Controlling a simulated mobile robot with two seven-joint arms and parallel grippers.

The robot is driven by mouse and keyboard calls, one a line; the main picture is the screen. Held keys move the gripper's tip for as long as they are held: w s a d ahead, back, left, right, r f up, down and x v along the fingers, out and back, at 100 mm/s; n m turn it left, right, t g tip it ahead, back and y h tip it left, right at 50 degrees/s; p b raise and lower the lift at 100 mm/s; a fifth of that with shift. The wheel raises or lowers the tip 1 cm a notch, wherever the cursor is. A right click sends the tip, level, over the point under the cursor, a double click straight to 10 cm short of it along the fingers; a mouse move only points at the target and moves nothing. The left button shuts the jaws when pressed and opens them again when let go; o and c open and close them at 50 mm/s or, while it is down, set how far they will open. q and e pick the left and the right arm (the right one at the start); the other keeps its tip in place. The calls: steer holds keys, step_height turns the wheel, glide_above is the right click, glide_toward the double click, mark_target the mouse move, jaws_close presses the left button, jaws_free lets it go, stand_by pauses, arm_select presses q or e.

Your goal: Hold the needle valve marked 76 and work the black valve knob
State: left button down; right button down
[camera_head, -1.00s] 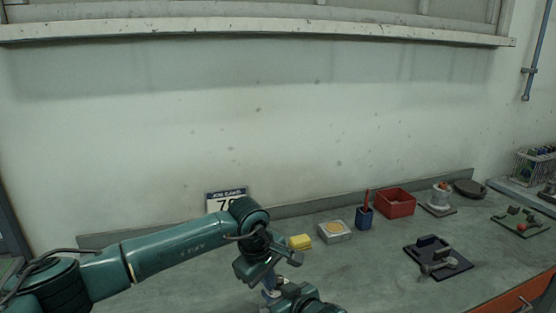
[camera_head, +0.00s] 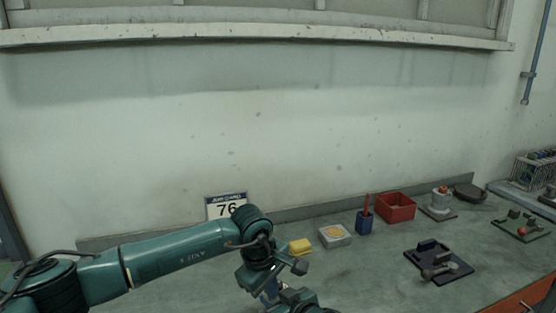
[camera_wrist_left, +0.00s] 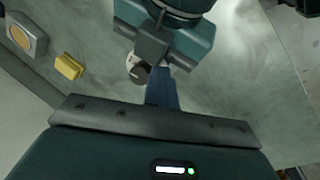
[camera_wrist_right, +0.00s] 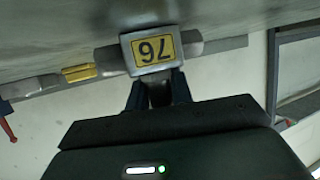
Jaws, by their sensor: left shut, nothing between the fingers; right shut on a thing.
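The needle valve (camera_wrist_right: 153,50) is a grey block with a stub on each side and a yellow 76 label, upside down in the right wrist view. My right gripper (camera_wrist_right: 158,92) is shut on it. My left gripper (camera_wrist_left: 162,88) is shut and empty. In the left wrist view, its fingertips are close to a small pale and dark round part (camera_wrist_left: 138,72), just below my teal right gripper; I cannot tell if that is the black knob or if they touch. In the head view my own arms hide the valve.
A card marked 76 (camera_head: 227,208) stands against the wall. On the bench are a yellow block (camera_head: 300,246), a pale box (camera_head: 334,236), a blue holder (camera_head: 364,222), a red bin (camera_head: 395,207) and a dark plate with a fitting (camera_head: 438,265). Bare bench lies between them.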

steer(key=shift+d, duration=0.1)
arm_select(q)
step_height(320, 180, up, 6)
stand_by(0.4)
arm_select(e)
steer(key=shift+w, duration=0.1)
arm_select(q)
steer(key=shift+w+a+f, duration=0.25)
steer(key=shift+a+f, duration=0.05)
steer(key=shift+f, duration=0.7)
steer(key=shift+w+a+f, duration=0.3)
steer(key=shift+a+f, duration=0.05)
steer(key=shift+f, duration=0.7)
steer(key=shift+w+a+f, duration=0.25)
steer(key=shift+a+f, duration=0.05)
steer(key=shift+f, duration=0.7)
steer(key=shift+w+d, duration=0.1)
steer(key=shift+d, duration=0.25)
arm_select(e)
steer(key=shift+r, duration=0.1)
